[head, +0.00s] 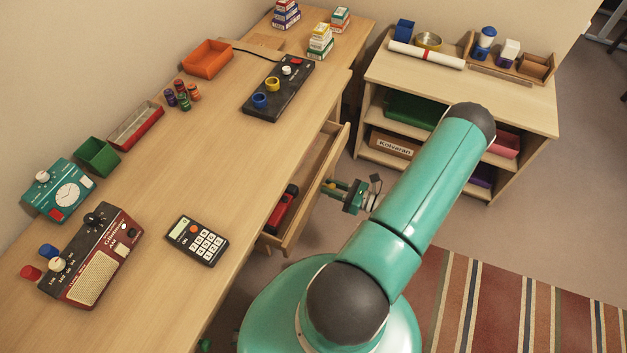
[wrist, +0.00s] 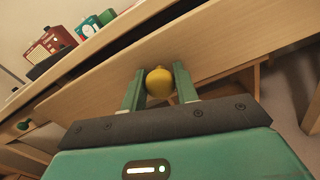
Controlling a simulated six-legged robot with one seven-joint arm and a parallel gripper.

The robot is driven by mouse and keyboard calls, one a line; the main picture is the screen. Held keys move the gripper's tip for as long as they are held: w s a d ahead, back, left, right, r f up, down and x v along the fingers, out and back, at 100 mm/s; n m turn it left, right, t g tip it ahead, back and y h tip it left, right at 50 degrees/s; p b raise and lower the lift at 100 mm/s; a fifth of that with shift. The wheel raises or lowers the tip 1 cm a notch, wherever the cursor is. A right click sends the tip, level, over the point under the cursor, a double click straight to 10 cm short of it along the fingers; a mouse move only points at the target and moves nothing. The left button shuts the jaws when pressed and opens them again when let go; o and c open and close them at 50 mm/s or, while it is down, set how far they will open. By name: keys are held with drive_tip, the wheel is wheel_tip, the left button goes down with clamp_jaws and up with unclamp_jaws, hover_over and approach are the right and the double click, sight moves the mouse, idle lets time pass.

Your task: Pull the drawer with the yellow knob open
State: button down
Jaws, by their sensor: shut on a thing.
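The yellow knob (wrist: 159,82) sits between the two fingers of my gripper (wrist: 159,88) in the wrist view, on the front of a wooden drawer (wrist: 215,45). My gripper is shut on the knob. In the head view the drawer (head: 318,190) stands pulled out from the desk, and a red object (head: 283,208) lies inside it. There my gripper (head: 331,187) is at the drawer's front, with the yellow knob (head: 331,184) showing small between the fingers.
The desk (head: 170,200) carries a calculator (head: 197,241), a red radio (head: 92,260), a black control panel (head: 279,88) and an orange tray (head: 207,59). A shelf unit (head: 510,98) stands at the back right. A striped rug (head: 510,310) lies on the floor. A green knob (wrist: 23,126) shows at left in the wrist view.

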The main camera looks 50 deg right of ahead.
drive_tip(key=v, duration=1.1)
drive_tip(key=shift+s, duration=0.1)
drive_tip(key=c, duration=1.1)
unclamp_jaws()
drive_tip(key=shift+o, duration=0.2)
drive_tip(key=shift+s, duration=0.1)
drive_tip(key=v, duration=1.3)
drive_tip(key=shift+s, duration=0.3)
drive_tip(key=shift+r, duration=0.15)
